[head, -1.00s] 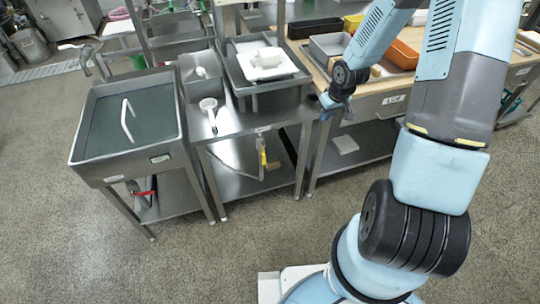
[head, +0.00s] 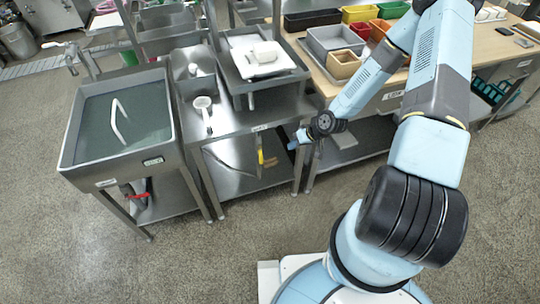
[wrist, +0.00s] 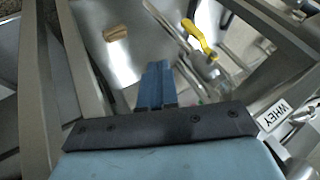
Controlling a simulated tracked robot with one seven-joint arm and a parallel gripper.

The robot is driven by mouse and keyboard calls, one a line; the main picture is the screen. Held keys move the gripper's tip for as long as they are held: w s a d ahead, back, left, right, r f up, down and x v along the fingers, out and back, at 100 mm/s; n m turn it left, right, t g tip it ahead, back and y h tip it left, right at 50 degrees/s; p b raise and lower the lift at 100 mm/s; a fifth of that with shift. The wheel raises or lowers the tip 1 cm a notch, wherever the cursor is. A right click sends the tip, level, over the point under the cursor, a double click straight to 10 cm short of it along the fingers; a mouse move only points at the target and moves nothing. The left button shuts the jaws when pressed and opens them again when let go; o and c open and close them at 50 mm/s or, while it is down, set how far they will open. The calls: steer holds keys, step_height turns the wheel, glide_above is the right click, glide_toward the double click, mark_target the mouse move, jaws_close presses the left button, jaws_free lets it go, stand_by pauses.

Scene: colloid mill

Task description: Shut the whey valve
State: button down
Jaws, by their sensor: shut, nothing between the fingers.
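The whey valve has a yellow lever handle (head: 261,157) and hangs under the middle steel bench in the head view. In the wrist view its yellow handle (wrist: 200,38) lies slanted on a metal pipe, ahead and right of my fingers. A label reading WHEY (wrist: 275,114) is on the bench edge; it shows small in the head view (head: 259,128). My gripper (head: 292,144) is right of the valve, beside the bench's front right leg and apart from the handle. In the wrist view my fingers (wrist: 158,72) are together and empty.
A steel sink (head: 122,122) stands left, with a red-handled valve (head: 135,196) under it. The bench's lower shelf (head: 232,170) is behind the whey valve. A brown object (wrist: 116,33) lies beyond my fingers. A wooden worktable (head: 400,92) with bins stands right. The front floor is clear.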

mark_target(261, 159)
steer(key=shift+a, duration=0.2)
steer(key=w+a+f, duration=0.1)
steer(key=a+f, duration=0.7)
steer(key=a, duration=0.1)
stand_by(0.5)
steer(key=shift+a+f, duration=0.1)
